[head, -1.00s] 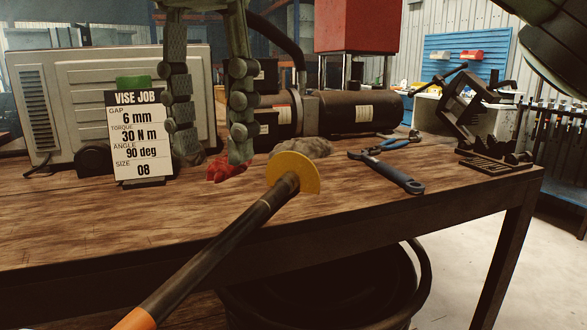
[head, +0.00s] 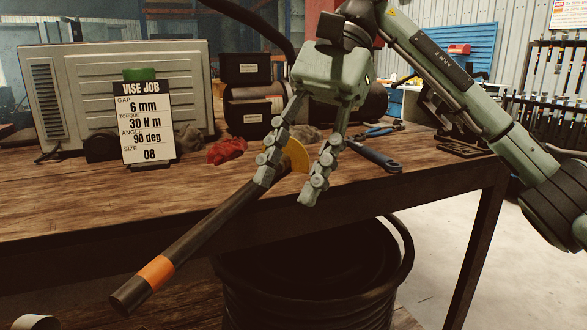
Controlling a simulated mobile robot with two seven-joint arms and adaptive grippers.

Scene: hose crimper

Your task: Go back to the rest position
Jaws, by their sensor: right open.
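My right gripper (head: 287,190) hangs near the middle of the head view, its arm coming in from the right. Its two fingers are spread apart, with nothing seen held between them. Behind the fingers shows part of a yellow disc (head: 297,155) at the upper end of a dark rod (head: 205,222) with an orange band (head: 156,270). The rod slants down to the lower left, across the bench's front edge. The left finger overlaps its upper end; I cannot tell whether they touch. My left gripper is not in view.
The wooden bench (head: 60,205) carries a VISE JOB sign (head: 145,125), a grey metal case (head: 95,75), a red cloth (head: 227,151), dark boxes (head: 246,68) and a blue-handled tool (head: 375,156). A dark drum (head: 300,285) stands below. The bench's left front is clear.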

